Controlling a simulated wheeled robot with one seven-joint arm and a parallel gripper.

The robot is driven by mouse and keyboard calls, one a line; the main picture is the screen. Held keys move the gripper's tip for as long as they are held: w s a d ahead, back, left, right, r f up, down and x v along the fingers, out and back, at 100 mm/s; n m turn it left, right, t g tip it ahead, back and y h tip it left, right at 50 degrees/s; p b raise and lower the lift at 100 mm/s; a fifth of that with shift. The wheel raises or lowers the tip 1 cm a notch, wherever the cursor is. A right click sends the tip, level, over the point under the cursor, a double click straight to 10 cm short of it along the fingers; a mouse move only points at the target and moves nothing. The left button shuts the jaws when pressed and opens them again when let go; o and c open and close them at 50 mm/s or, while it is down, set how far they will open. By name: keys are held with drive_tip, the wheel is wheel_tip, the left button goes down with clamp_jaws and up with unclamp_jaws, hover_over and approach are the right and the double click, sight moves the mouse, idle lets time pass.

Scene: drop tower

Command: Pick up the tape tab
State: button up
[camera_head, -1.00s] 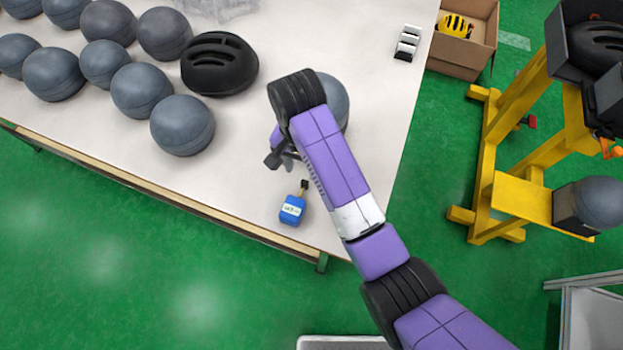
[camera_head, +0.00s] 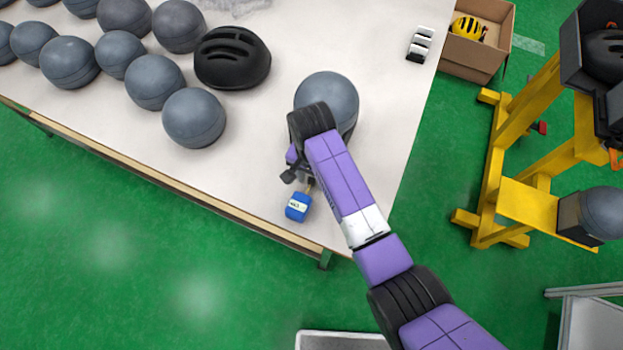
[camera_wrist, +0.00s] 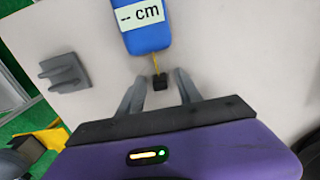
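The tape measure is a blue case (camera_head: 298,207) with a white label, lying on the table near its front corner. In the wrist view the case (camera_wrist: 146,30) reads "-- cm", and a short yellow strip runs from it to the black tape tab (camera_wrist: 160,82). My gripper (camera_wrist: 158,77) is open, with one grey finger on each side of the tab and a gap on both sides. I cannot tell its height above the tab. In the head view my gripper (camera_head: 304,178) is beside the case and hides the tab.
A grey ball (camera_head: 328,92) sits on the table (camera_head: 250,130) just behind my wrist. Several grey balls and a black helmet (camera_head: 232,57) stand at the left. White-and-black blocks (camera_head: 420,44) lie at the back right. A yellow tower (camera_head: 510,170) stands right of the table.

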clamp_jaws()
drive_tip(key=shift+r, duration=0.15)
wheel_tip(320, 180, up, 14)
drive_tip(key=p, duration=0.3)
wheel_tip(320, 180, up, 6)
drive_tip(key=f+p, duration=0.1)
hover_over(312, 179)
drive_tip(key=shift+a+r, duration=0.15)
drive_tip(key=shift+r, duration=0.1)
drive_tip(key=shift+w+a, duration=0.1)
drive_tip(key=shift+w, duration=0.05)
